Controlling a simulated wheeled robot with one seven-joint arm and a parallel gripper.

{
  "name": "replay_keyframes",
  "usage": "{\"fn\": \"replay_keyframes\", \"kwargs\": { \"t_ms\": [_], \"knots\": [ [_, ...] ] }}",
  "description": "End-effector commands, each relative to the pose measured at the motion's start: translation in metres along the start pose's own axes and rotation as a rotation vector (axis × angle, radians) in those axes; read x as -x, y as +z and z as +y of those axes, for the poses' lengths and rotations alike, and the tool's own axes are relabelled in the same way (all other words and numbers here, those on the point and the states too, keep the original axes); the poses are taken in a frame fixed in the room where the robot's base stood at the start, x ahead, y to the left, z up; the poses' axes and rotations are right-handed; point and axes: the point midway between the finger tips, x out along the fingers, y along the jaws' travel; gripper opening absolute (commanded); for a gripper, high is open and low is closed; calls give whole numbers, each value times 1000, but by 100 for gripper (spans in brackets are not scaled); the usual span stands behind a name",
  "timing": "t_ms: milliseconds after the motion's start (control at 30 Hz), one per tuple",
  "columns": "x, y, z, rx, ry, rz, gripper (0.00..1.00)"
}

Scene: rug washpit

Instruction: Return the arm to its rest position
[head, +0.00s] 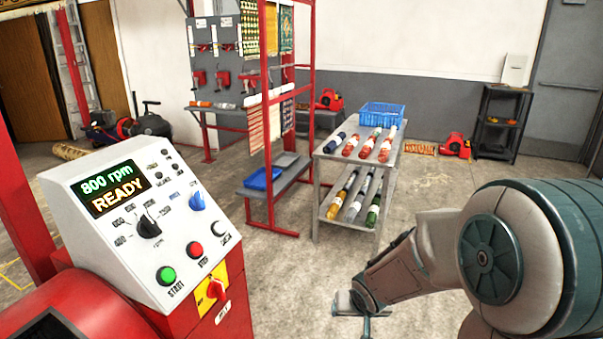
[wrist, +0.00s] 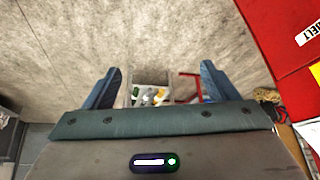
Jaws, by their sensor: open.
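My arm reaches in from the right edge of the head view, bent, with my gripper (head: 358,304) low at the bottom centre-right. In the wrist view my gripper (wrist: 161,72) shows two blue-grey fingers spread wide apart with nothing between them. In the head view the gripper is in front of the grey metal cart (head: 323,160) and touches nothing that I can see. Part of the gripper is cut off or hidden by the arm.
A red machine with a control panel (head: 135,215) reading "800 rpm READY" stands close on the left. The cart carries rolled pieces and a blue crate (head: 382,115). A red rack (head: 270,150) stands behind. Open floor (head: 290,275) lies between the panel and my arm.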

Motion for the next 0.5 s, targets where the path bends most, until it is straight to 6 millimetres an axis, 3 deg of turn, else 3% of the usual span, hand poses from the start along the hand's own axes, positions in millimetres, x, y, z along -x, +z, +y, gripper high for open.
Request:
{"fn": "replay_keyframes", "kwargs": {
  "t_ms": [33,233,500],
  "knots": [
    [20,0,8,9,44,-2,80],
    [88,21,32,15,154,-67,80],
    [168,69,34,9,116,-177,80]
  ]
}}
